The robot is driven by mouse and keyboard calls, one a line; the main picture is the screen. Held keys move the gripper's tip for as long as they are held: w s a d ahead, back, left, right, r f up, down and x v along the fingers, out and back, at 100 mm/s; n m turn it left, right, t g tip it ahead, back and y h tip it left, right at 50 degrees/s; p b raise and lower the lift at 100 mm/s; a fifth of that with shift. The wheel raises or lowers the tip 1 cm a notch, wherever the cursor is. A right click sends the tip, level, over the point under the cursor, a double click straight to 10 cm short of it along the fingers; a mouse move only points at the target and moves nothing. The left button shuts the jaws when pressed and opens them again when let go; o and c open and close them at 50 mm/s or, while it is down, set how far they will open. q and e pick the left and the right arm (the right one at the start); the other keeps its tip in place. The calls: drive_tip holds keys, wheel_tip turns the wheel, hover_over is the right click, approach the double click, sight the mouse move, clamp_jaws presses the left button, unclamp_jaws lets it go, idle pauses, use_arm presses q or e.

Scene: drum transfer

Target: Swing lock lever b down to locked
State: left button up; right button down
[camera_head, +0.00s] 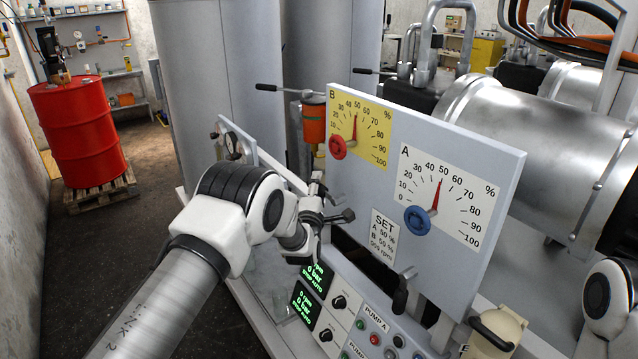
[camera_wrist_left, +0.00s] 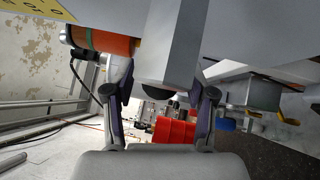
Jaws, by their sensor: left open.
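My left gripper (camera_head: 333,197) is beside the lower left edge of the grey dial panel (camera_head: 470,150), near the yellow B dial (camera_head: 360,125). A black-handled lever (camera_head: 400,292) hangs down below the A dial (camera_head: 445,195). Another black-handled lever (camera_head: 268,88) points left beside the orange cylinder (camera_head: 314,122). I cannot tell which is lock lever b; part of the panel's lower left is hidden by my gripper. My right gripper is out of view.
A console with green displays (camera_head: 308,300) and buttons lies just below my gripper. Large steel tanks (camera_head: 215,80) stand behind, and a metal cylinder (camera_head: 540,140) at right. A red drum (camera_head: 75,130) stands on a pallet at left, with open floor before it.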

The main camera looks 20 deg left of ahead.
use_arm(q)
drive_tip(key=shift+w+a, duration=0.1)
drive_tip(key=shift+a, duration=0.15)
drive_tip(key=shift+d, duration=0.15)
clamp_jaws()
